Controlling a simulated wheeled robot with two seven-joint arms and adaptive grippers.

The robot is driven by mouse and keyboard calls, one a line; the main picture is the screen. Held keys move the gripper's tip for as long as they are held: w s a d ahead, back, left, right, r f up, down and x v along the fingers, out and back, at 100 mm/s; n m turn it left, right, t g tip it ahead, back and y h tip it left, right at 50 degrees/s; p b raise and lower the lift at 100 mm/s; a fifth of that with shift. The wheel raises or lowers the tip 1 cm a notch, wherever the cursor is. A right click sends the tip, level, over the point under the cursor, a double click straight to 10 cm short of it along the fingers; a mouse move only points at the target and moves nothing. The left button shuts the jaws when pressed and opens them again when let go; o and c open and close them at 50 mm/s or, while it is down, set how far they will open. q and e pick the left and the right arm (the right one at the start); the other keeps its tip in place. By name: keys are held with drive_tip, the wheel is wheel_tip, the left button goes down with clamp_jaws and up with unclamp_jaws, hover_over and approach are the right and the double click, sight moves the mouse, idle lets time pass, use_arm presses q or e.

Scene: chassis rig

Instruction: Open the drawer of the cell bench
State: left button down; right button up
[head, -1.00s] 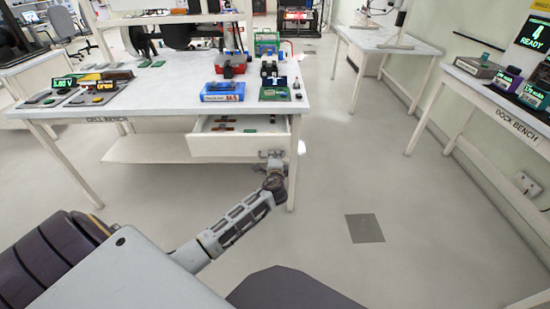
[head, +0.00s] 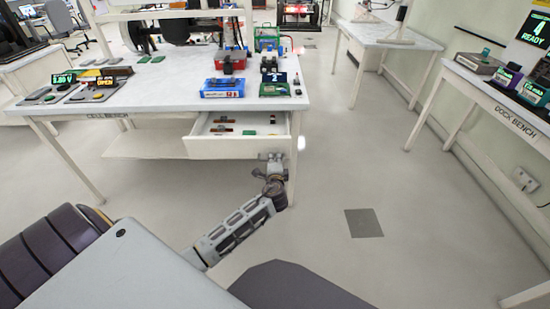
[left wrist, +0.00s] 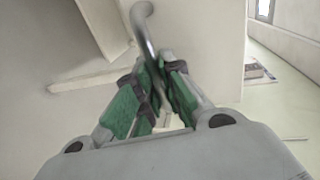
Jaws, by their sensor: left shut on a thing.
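The cell bench (head: 160,89) stands at the left with a white marble-like top. Its drawer (head: 225,149) is pulled out under the right part of the top. Orange-brown and green small items lie inside. My left gripper (head: 271,160) is at the right part of the drawer's front. In the left wrist view, the green-padded fingers of the gripper (left wrist: 157,88) are shut on a curved grey metal handle (left wrist: 143,22). The handle's lower part is hidden between the pads. My right gripper is out of view.
A blue box (head: 222,88), a red bin (head: 230,62) and devices stand on the bench top. A bench leg (head: 293,165) is close beside my left gripper. The dock bench (head: 500,105) stands at the right. The floor between the benches is clear.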

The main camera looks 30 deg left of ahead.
use_arm(q)
drive_tip(key=c, duration=1.8)
unclamp_jaws()
drive_tip(key=shift+s, duration=0.1)
drive_tip(key=shift+v, duration=5.9)
drive_tip(key=shift+d, duration=0.1)
